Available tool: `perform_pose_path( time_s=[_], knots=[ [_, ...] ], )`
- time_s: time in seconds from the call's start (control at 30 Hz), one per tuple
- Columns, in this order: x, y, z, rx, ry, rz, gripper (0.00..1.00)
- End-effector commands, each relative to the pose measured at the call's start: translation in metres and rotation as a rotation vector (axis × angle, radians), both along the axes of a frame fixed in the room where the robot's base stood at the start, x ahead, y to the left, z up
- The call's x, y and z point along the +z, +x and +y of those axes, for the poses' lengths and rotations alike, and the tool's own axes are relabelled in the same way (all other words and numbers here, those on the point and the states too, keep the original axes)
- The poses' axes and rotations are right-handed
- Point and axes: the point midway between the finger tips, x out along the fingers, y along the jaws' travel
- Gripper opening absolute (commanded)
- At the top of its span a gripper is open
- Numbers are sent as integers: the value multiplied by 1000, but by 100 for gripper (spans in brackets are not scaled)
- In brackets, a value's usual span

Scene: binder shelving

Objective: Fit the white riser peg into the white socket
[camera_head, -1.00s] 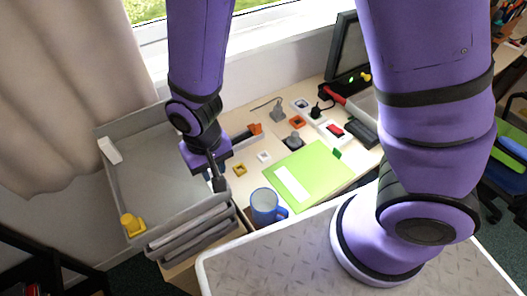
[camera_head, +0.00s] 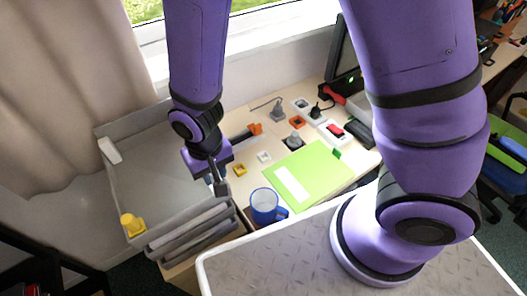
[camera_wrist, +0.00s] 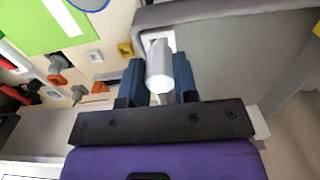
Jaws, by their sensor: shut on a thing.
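My gripper (camera_wrist: 158,85) is shut on a white cylinder, the white riser peg (camera_wrist: 160,70), which lies between the dark blue fingers in the wrist view. A white square edge shows just beyond the peg; I cannot tell whether it is part of it. In the head view my gripper (camera_head: 219,183) is over the right side of the grey tray, near the desk edge; the peg is hidden there. The white socket (camera_head: 264,157) is a small white square on the desk, right of the gripper and apart from it. It also shows in the wrist view (camera_wrist: 95,56).
A yellow socket (camera_head: 240,170) lies between gripper and white socket. A blue mug (camera_head: 264,207) and green folder (camera_head: 308,175) are to the right. The grey tray (camera_head: 160,185) has raised walls, with a yellow peg (camera_head: 131,225) in its front corner and a white piece (camera_head: 110,150) at its left.

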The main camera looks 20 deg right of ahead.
Motion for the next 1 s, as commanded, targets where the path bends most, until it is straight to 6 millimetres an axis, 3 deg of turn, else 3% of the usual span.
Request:
perform_pose_path(
  time_s=[0.67, 0.7, 0.8, 0.83, 1.0],
  knots=[
    [-9, 0, 0, 0, 0, 1, 0],
    [-10, 0, 0, 0, 0, 0, 30],
    [-9, 0, 0, 0, 0, 0, 52],
    [-9, 0, 0, 0, 0, 0, 57],
    [-9, 0, 0, 0, 0, 0, 57]
  ],
)
